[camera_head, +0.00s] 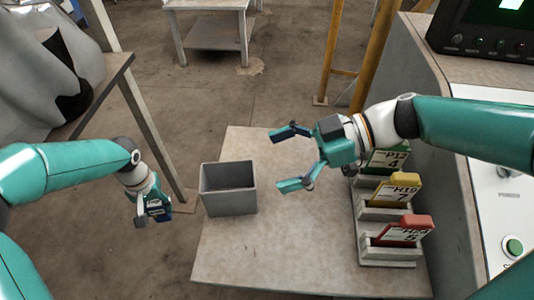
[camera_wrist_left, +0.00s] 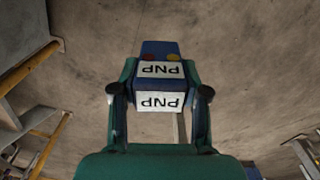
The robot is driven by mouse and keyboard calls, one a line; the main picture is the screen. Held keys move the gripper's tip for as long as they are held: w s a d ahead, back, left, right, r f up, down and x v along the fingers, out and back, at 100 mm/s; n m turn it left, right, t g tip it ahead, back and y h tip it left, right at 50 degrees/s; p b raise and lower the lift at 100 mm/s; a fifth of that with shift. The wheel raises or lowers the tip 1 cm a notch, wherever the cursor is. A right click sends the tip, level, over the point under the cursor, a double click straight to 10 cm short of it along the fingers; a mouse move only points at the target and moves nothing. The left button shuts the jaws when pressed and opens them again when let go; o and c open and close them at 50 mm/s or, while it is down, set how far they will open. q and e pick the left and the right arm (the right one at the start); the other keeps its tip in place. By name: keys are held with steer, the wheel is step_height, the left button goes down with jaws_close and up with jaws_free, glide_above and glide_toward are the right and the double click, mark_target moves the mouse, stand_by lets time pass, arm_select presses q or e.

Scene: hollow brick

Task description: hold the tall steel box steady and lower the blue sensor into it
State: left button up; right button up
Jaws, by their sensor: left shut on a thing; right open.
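The tall steel box (camera_head: 229,190) is grey, open at the top, and stands upright at the left edge of the table. My left gripper (camera_head: 152,212) is left of the box, out past the table edge, apart from the box. It is shut on the blue sensor (camera_head: 160,209), which is mostly hidden in the head view. In the left wrist view the blue sensor (camera_wrist_left: 160,48) sits between both fingers, with white labels reading "PNP" and a red and a yellow dot. My right gripper (camera_head: 283,160) is open and empty above the table, right of the box.
A grey rack (camera_head: 388,255) on the table's right side holds green, yellow and red labelled cards (camera_head: 403,229). A control console (camera_head: 485,180) stands further right. The table (camera_head: 290,245) is clear between box and rack. A metal frame stands behind my left gripper.

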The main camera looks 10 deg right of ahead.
arm_select(q)
steer(key=shift+r+p, duration=0.75)
steer(key=shift+r, duration=0.15)
arm_select(e)
glide_toward(204, 187)
steer(key=x, duration=0.5)
steer(key=shift+w+f, duration=0.1)
steer(key=shift+w, duration=0.05)
steer(key=shift+f, duration=0.1)
steer(key=c, duration=1.6)
steer(key=shift+o, duration=0.2)
